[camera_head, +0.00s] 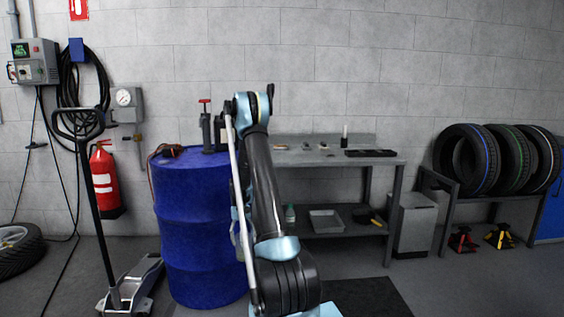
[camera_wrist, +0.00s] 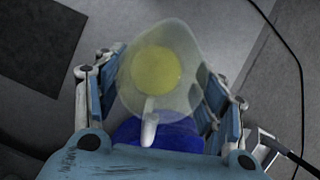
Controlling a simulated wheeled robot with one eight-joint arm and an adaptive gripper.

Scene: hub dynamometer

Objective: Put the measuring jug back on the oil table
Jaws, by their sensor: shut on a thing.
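The measuring jug (camera_wrist: 160,50) is translucent, with yellow liquid showing in it and a pale handle towards the bottom of the wrist view. My gripper (camera_wrist: 158,88) is shut on the jug, with one blue finger on each side. A grey metal table (camera_head: 393,162) with a lower shelf stands against the wall, taken as the oil table. My arm covers its left end. Small items and a dark tray (camera_head: 370,153) are on its top.
A blue drum (camera_head: 200,230) with a pump (camera_head: 206,130) on it stands left of the table. A trolley jack (camera_head: 130,290) and a fire extinguisher (camera_head: 105,180) are further left. A grey bin (camera_head: 414,225) and tyre rack (camera_head: 447,222) stand right. A dark mat (camera_head: 370,298) lies in front.

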